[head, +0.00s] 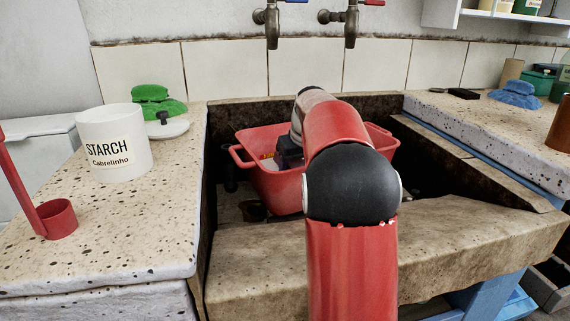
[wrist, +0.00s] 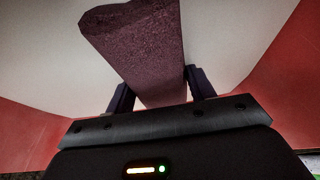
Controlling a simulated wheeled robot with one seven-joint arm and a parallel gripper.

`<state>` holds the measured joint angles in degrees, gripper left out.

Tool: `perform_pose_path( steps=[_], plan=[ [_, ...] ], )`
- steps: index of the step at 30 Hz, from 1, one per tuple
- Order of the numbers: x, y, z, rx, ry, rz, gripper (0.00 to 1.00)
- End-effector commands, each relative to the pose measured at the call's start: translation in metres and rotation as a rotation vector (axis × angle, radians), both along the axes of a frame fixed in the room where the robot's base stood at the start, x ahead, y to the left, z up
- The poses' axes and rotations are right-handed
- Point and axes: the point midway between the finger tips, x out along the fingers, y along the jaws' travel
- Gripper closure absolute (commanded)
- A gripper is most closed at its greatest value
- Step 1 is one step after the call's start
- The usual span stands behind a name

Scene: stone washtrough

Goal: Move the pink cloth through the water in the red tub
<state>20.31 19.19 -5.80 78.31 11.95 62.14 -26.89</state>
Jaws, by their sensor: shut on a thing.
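The red tub (head: 275,187) stands in the stone trough, with my arm reaching over it from the front. In the wrist view its red wall (wrist: 285,85) shows on both sides. My gripper (wrist: 160,88) is shut on the pink cloth (wrist: 135,40), which looks dark mauve and stretches away beyond the fingers like a thick strip. A smooth pale surface (wrist: 225,30) lies behind the cloth; I cannot tell whether the cloth touches it. In the head view my arm hides the cloth and much of the tub's inside.
The stone trough (head: 450,225) has a broad front ledge. On the left counter are a starch pot (head: 115,145), a green cloth (head: 155,102) and a red ladle (head: 52,215). A blue cloth (head: 515,94) lies on the right counter. Two taps (head: 271,20) hang above.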

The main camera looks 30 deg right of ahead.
Motion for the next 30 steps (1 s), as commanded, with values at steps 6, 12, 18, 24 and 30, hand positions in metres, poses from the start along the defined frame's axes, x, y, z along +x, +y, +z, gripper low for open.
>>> perform_pose_path(
  steps=[6, 12, 18, 24, 30],
  plan=[
    [0.0, 0.0, 0.029, -0.001, -0.003, 0.0, 0.82],
    [0.0, 0.0, 0.049, -0.001, -0.002, 0.0, 0.82],
    [0.0, 0.0, 0.069, -0.001, -0.002, 0.0, 0.82],
    [0.0, 0.0, 0.089, -0.001, -0.001, 0.0, 0.82],
    [0.0, 0.0, 0.108, 0.0, -0.001, 0.0, 0.82]
  ],
)
